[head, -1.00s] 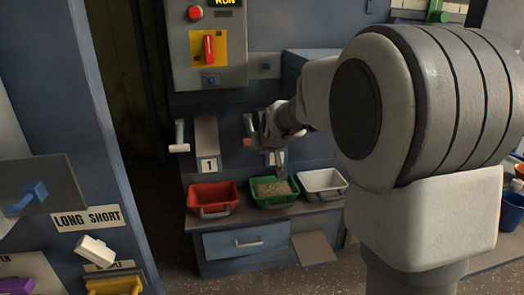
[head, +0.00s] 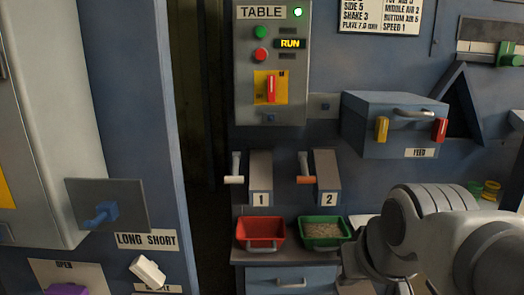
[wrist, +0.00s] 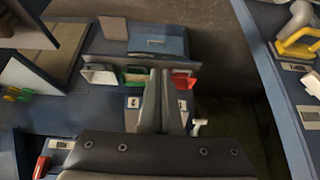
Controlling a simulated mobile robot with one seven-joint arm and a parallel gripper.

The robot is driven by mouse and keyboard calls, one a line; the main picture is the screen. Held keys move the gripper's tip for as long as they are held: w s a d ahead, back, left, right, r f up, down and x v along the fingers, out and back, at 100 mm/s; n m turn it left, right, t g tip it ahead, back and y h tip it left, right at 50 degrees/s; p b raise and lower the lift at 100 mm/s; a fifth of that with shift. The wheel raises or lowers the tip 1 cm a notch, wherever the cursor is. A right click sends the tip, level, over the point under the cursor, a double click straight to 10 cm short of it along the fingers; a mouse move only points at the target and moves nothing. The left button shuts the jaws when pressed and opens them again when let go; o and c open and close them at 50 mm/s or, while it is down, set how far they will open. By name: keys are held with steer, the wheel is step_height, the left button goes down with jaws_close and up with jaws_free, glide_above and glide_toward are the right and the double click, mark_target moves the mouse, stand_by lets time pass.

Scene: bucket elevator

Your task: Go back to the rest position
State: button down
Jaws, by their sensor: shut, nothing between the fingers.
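My arm (head: 430,225) is folded low at the right in the head view, and my gripper is not visible there. In the wrist view my gripper (wrist: 158,72) is shut and empty, its two fingers together. Beyond the fingers, that view shows the shelf with the red tray (wrist: 184,82), the green tray (wrist: 133,77) and the white tray (wrist: 100,76). The gripper appears apart from them. In the head view the red tray (head: 260,232) looks empty. The green tray (head: 325,232) holds pale grain.
Lever 1 (head: 235,168) has a white handle and lever 2 (head: 305,180) an orange one. The control panel (head: 271,65) reads RUN with a green light. A blue feed box (head: 395,122) juts out at right. A blue cabinet (head: 130,110) stands at left.

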steer(key=s+f, duration=0.2)
steer(key=s, duration=0.3)
step_height(320, 180, up, 22)
steer(key=p, duration=2.1)
steer(key=shift+s+d+f+g+p, duration=0.15)
steer(key=shift+s+g+p, duration=0.2)
steer(key=shift+s+g, duration=0.05)
